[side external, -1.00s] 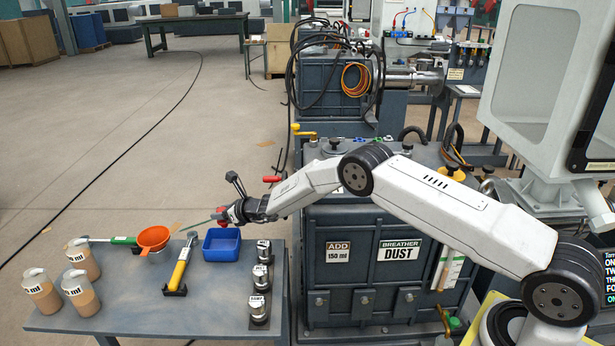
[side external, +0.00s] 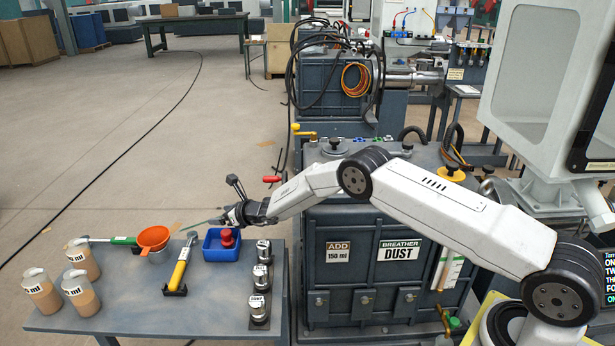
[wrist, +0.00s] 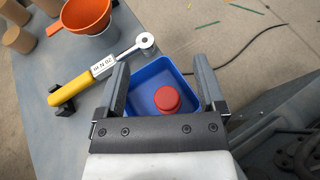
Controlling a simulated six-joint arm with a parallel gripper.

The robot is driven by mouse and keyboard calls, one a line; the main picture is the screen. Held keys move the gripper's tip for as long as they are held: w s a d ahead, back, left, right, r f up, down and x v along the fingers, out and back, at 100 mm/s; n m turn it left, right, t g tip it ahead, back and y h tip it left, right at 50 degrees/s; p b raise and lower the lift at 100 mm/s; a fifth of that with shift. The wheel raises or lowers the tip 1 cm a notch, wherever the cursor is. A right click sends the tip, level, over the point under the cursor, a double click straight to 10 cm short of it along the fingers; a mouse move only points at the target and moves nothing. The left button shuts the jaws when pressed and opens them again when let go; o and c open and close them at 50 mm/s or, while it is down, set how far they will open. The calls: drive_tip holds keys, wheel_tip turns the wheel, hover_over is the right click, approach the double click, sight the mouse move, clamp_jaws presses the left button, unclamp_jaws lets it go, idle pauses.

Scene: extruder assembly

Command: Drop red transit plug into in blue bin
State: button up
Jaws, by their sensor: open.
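The red transit plug (side external: 227,238) is in the blue bin (side external: 222,256) on the small grey table. In the wrist view the red plug (wrist: 167,99) lies inside the blue bin (wrist: 152,70), towards its right side, between and apart from the fingers. My gripper (wrist: 160,72) is open and empty above the bin. In the side view my gripper (side external: 229,214) is just above and behind the bin, its fingers small and partly hard to see.
A yellow-handled tool (side external: 180,270) lies left of the bin. An orange funnel (side external: 153,238) and several jugs (side external: 82,294) stand farther left. Several labelled metal pieces (side external: 260,306) line the table's right side. A large grey machine (side external: 385,270) stands to the right.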

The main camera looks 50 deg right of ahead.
drive_tip(key=shift+s+r, duration=0.1)
drive_tip(key=s+d+r, duration=0.1)
drive_tip(key=s+r, duration=0.3)
drive_tip(key=r, duration=0.4)
drive_tip(key=shift+d+r, duration=0.2)
drive_tip(key=shift+r, duration=0.15)
idle(0.4)
drive_tip(key=shift+s, duration=0.1)
idle(0.4)
